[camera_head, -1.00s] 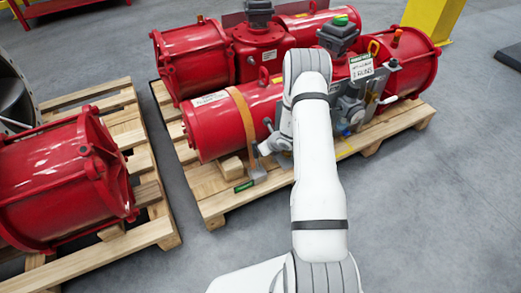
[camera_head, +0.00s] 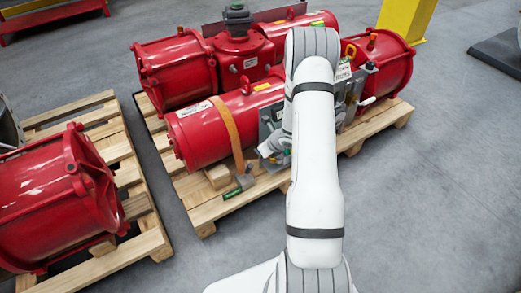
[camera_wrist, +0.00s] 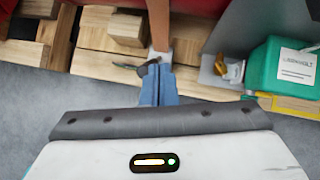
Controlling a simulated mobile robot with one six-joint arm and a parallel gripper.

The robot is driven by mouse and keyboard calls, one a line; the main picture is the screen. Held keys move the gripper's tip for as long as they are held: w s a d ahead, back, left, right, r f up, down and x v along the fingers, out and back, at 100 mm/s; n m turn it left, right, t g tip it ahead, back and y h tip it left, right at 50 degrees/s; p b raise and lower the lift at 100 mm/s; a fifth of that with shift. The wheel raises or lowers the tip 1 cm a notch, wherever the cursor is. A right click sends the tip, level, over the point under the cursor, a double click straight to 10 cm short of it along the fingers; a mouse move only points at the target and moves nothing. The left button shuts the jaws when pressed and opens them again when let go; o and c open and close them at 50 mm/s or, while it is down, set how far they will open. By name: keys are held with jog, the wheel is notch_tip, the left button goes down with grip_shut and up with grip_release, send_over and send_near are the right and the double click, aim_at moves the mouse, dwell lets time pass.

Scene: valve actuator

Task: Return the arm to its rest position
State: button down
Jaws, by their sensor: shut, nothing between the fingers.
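My white arm reaches forward over the pallet and hides part of the red valve actuators (camera_head: 205,134) in the head view. My gripper (camera_wrist: 158,84) shows in the wrist view with its two blue-grey fingers together and nothing between them. It is over the pallet's near edge, by an orange strap (camera_wrist: 159,28) and a grey buckle-like piece. Whether the fingertips touch that piece is unclear. In the head view the gripper is mostly hidden behind the arm.
A wooden pallet (camera_head: 207,213) carries the actuators. Another pallet with a red actuator (camera_head: 55,200) stands at left. A green box with a white label (camera_wrist: 284,66) is right of the fingers in the wrist view. A yellow post (camera_head: 404,18) stands behind.

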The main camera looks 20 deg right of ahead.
dwell(0.6)
jog(key=s+a+r+n+g+y+p, duration=0.1)
jog(key=s+a+r+n+p, duration=0.35)
jog(key=r, duration=0.75)
jog(key=s+a+r+n+g+y+p, duration=0.1)
jog(key=a+r+n+p, duration=0.45)
jog(key=r, duration=0.65)
jog(key=s+a+r+n+g+y+p, duration=0.1)
jog(key=s+a+r+n+p, duration=0.15)
jog(key=a+r+n, duration=0.65)
jog(key=s+d+r+n+h+p, duration=0.2)
jog(key=s+r+n+p, duration=0.3)
jog(key=s+r, duration=0.5)
jog(key=s+d+r+n+g+h+p, duration=0.1)
jog(key=s+d+r+n+h+p, duration=0.2)
jog(key=s+r+n+p, duration=0.3)
jog(key=s+r+n+h, duration=0.1)
jog(key=s+r, duration=0.4)
jog(key=r, duration=0.3)
jog(key=shift+s+d+n, duration=0.15)
jog(key=shift+d+n, duration=0.15)
jog(key=shift+d, duration=0.05)
